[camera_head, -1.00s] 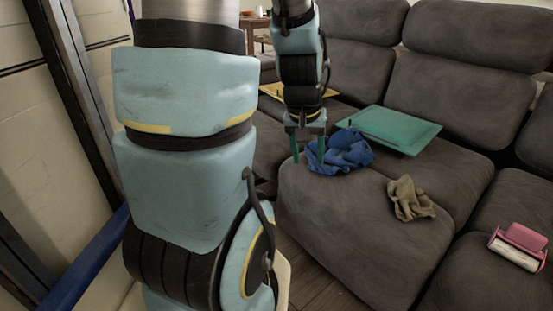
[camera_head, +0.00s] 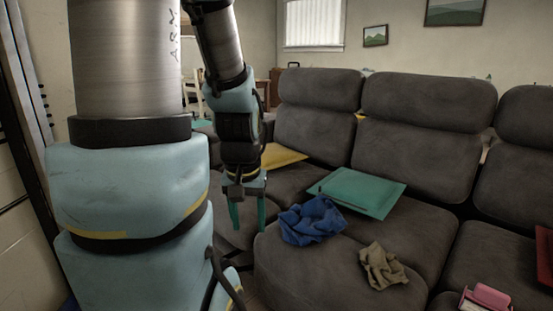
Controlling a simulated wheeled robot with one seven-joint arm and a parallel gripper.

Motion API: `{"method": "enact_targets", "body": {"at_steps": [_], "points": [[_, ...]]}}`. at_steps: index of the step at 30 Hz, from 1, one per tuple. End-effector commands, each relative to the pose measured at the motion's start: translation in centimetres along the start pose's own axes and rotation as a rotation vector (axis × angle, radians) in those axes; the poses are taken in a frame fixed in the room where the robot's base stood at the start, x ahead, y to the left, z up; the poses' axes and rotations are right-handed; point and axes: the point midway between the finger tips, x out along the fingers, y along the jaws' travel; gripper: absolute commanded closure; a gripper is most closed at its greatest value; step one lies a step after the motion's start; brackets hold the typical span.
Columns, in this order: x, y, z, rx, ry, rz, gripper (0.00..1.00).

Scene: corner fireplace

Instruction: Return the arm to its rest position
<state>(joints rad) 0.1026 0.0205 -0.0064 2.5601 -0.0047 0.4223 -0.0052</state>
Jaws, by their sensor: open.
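My gripper (camera_head: 248,217) hangs at the end of my arm, pointing down, at the left front edge of the sofa. Its two green fingers are apart with nothing between them. A crumpled blue cloth (camera_head: 312,221) lies on the sofa seat just to the right of the gripper. The gripper appears apart from the cloth. My arm fills the left part of the view and hides what is behind it.
The grey sofa (camera_head: 420,110) spans the middle and right. On it are a green flat panel (camera_head: 358,192), a yellow one (camera_head: 281,156), a crumpled tan cloth (camera_head: 382,266) and a pink item (camera_head: 486,297). A dark frame stands at the left edge.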

Motion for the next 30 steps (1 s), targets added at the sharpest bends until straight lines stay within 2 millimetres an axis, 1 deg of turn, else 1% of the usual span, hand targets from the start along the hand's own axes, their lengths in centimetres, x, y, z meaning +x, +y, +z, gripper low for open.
{"method": "enact_targets", "body": {"at_steps": [1, 12, 15, 18, 20, 30], "points": [[-3.3, 0.0, -0.5, 0.0, 0.0, 0.0, 0.44], [-14.7, 0.1, -2.1, 0.0, 0.0, 0.0, 0.44], [-17.2, 0.1, -2.4, 0.0, 0.001, 0.0, 0.44], [-18.7, 0.1, -2.6, 0.0, 0.001, 0.0, 0.44], [-19.0, 0.1, -2.7, 0.0, 0.001, 0.0, 0.44], [-18.7, 0.1, -2.6, 0.0, 0.0, 0.0, 0.44]]}}
